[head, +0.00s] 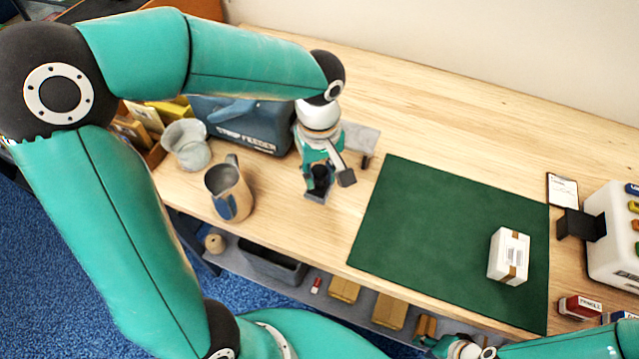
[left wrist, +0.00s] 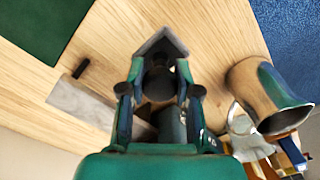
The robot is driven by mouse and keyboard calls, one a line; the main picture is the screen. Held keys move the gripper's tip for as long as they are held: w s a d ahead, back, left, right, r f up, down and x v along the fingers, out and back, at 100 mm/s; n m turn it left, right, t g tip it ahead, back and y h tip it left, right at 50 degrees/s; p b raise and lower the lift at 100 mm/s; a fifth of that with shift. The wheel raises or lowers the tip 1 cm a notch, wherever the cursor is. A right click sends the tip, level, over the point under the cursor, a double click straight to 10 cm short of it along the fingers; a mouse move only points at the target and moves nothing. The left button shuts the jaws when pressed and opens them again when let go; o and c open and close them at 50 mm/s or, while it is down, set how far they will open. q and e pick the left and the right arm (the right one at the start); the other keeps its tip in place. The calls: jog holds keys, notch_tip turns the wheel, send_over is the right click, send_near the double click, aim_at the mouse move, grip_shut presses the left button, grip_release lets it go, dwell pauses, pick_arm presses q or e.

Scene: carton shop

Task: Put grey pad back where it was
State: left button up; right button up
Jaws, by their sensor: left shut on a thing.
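The grey pad (head: 318,197) is a small angled corner piece. It shows as a grey chevron in the left wrist view (left wrist: 161,40). My left gripper (head: 319,180) is shut on it, pointing down over the bare wood left of the green mat (head: 440,235). The fingers hide part of the pad, and I cannot tell whether it touches the table. A long grey plate (head: 361,138) with a small dark block at one end lies just behind the gripper. My right gripper (head: 430,342) shows only partly at the bottom edge; its jaws are not clear.
A metal jug (head: 229,190) stands left of the left gripper, with a pale pot (head: 186,145) and a blue strip feeder (head: 240,124) behind. A white taped carton (head: 509,256) sits on the mat. A white machine (head: 613,235) stands at right. The wood behind the mat is clear.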

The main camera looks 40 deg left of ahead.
aim_at(320, 187)
pick_arm(q)
jog(key=shift+f, duration=2.3)
jog(key=shift+f, duration=0.1)
jog(key=o, duration=1)
notch_tip(320, 187, up, 12)
jog(key=shift+r, duration=0.15)
